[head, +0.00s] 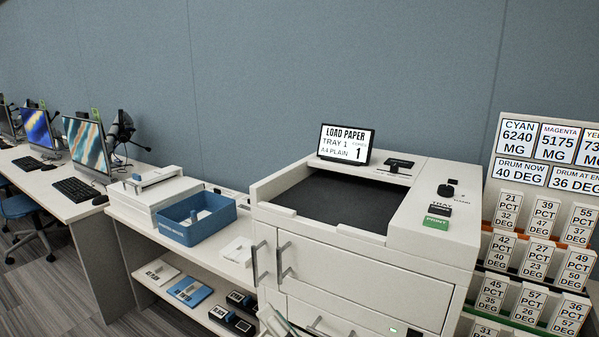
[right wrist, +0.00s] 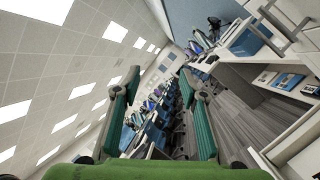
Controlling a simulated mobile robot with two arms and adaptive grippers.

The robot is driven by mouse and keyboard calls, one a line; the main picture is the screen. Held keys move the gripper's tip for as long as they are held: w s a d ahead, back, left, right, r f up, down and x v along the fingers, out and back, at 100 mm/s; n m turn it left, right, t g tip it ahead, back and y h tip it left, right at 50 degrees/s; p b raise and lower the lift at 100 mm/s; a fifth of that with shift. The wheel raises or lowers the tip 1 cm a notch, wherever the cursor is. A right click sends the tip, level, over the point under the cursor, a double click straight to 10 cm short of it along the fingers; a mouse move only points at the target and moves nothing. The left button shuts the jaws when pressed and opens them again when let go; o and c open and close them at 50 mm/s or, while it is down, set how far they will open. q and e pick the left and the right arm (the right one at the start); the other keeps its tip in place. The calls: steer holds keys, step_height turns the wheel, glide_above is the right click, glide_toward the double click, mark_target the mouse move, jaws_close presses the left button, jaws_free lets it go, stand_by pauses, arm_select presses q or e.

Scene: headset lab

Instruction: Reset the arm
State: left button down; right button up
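My right gripper (right wrist: 158,82) shows in the right wrist view as two green-padded fingers spread wide apart, with nothing between them. In the head view only a small part of the right gripper (head: 275,322) shows at the bottom edge, in front of the printer's lower doors. My left gripper is not in view. The large white printer (head: 350,270) stands at the centre right in the head view. Its screen (head: 345,144) reads "LOAD PAPER, TRAY 1, A4 PLAIN, COPIES 1".
A blue bin (head: 197,220) and a white device (head: 150,192) stand on a bench left of the printer. Several items lie on the shelf (head: 190,312) below. A rack of number cards (head: 545,220) stands at right. Desks with monitors (head: 86,143) line the far left. Handles (head: 284,262) stick out from the printer's front.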

steer(key=w+d+f+m+t+h, duration=0.3)
steer(key=w+d+m+t+h, duration=0.15)
steer(key=d+m+h, duration=0.7)
steer(key=s+d+f+m+g+h, duration=0.3)
steer(key=d+f+m+g+h, duration=0.2)
steer(key=d+f+m, duration=0.65)
steer(key=s+f+m+g, duration=0.8)
steer(key=s+f+g, duration=0.3)
steer(key=s+f, duration=0.75)
steer(key=s+f+g, duration=0.1)
steer(key=s+f, duration=0.1)
steer(key=f, duration=1.1)
steer(key=s+f+g, duration=0.1)
steer(key=s+f, duration=0.1)
steer(key=f, duration=1)
steer(key=s+d+f, duration=0.2)
steer(key=s+f, duration=0.6)
steer(key=s+d+f, duration=0.1)
steer(key=s+f, duration=0.7)
steer(key=s, duration=0.1)
steer(key=shift+s+d+f+g+y, duration=0.2)
steer(key=shift+d+f+g+y, duration=0.05)
steer(key=shift+d+g+y, duration=0.1)
